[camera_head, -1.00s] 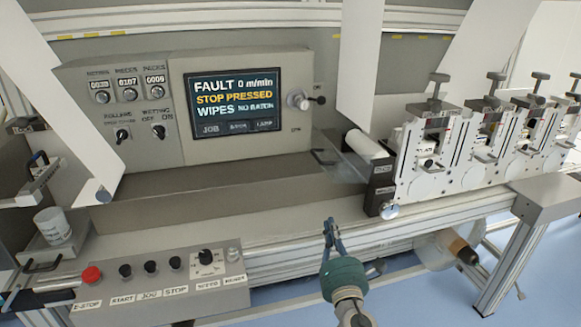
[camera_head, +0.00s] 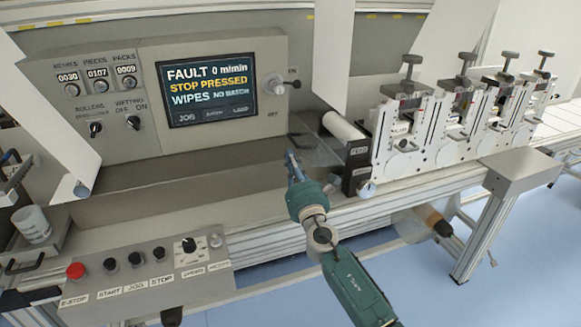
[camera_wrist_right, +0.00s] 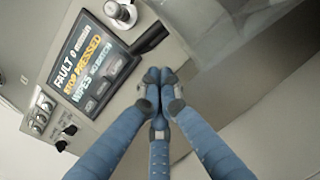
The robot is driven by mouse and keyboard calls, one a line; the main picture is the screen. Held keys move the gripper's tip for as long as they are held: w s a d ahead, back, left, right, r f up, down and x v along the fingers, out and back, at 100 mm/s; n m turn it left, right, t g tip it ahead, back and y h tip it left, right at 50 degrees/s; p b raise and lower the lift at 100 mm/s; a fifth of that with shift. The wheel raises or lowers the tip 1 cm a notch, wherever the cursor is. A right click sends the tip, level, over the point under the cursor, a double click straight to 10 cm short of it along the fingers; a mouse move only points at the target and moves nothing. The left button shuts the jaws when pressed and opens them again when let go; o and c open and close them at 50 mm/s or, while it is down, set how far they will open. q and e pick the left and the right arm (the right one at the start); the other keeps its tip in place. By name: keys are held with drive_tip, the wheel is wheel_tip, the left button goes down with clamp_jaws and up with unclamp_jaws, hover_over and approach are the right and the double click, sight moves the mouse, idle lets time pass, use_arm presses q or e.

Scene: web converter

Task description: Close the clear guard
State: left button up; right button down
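The clear guard (camera_head: 318,152) is a see-through panel beside the white roller, left of the row of slitting stations. It stands out at a tilt over the machine bed, with a dark handle at its left edge. In the right wrist view the guard (camera_wrist_right: 225,32) fills the upper right, and a black handle (camera_wrist_right: 150,38) shows just beyond my fingertips. My right gripper (camera_head: 291,158) has its blue fingers together and empty, close to the guard's left edge. In the wrist view its fingertips (camera_wrist_right: 160,76) meet below the handle; contact cannot be told. My left gripper is not in view.
A control panel with a lit fault screen (camera_head: 207,93) stands at the back left. A button box with a red stop button (camera_head: 75,271) is at the front left, near a white cup (camera_head: 32,224). The white roller (camera_head: 343,127) and several slitting stations (camera_head: 400,135) are to the right.

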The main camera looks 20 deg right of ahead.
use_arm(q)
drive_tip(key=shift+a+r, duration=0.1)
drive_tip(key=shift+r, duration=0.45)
use_arm(e)
drive_tip(key=shift+d+r, duration=0.25)
drive_tip(key=shift+r, duration=0.35)
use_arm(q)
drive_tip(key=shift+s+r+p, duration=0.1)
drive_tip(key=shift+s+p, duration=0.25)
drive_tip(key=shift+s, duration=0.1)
use_arm(e)
drive_tip(key=shift+d+r+m, duration=0.1)
drive_tip(key=shift+r+m, duration=0.2)
drive_tip(key=shift+r, duration=0.05)
